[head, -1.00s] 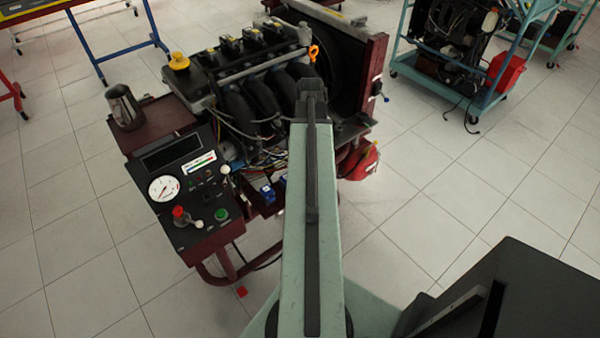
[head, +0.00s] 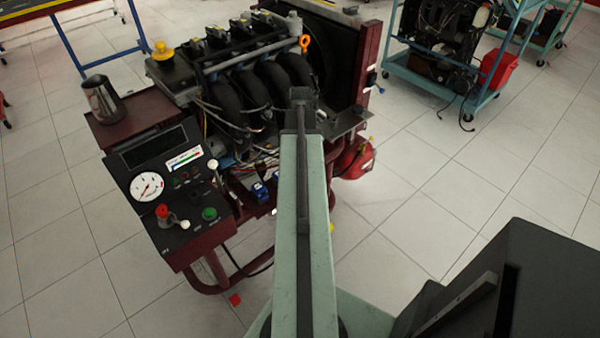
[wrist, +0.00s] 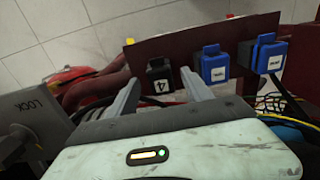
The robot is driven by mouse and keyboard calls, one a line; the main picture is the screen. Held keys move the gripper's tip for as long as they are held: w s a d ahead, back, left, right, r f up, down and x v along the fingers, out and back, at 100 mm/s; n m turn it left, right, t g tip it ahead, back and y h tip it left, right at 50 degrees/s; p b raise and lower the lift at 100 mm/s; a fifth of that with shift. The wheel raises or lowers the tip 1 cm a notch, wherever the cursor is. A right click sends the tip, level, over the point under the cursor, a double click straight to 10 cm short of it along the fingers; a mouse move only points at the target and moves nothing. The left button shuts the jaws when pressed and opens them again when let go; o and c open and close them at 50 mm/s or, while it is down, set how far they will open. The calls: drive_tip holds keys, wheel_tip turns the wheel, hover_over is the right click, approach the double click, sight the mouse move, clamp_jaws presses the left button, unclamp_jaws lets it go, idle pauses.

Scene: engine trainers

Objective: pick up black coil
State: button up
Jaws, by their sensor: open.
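The black coil (wrist: 160,76) is a small dark block with a white "4" label, on a dark red panel (wrist: 190,45) in the wrist view. My gripper (wrist: 158,82) is open, with one grey finger to the left of the black coil and one to its right. The coil shows between the fingertips and a little beyond them; I cannot tell whether they touch it. Two blue coils (wrist: 213,64) (wrist: 267,54) sit to its right on the same panel. In the head view my arm hides the black coil and my fingers; a blue coil (head: 259,191) shows beside the arm.
The engine trainer (head: 240,85) carries a control panel with a gauge (head: 147,185) and a metal jug (head: 102,99). Loose wires (wrist: 290,118) lie to the right of my gripper. A red rounded object (head: 355,158) is right of my arm.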

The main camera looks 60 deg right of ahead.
drive_tip(key=shift+f, duration=0.75)
drive_tip(key=shift+r, duration=0.2)
clamp_jaws()
drive_tip(key=shift+r, duration=0.1)
wheel_tip(320, 180, up, 18)
drive_tip(key=p, duration=1.8)
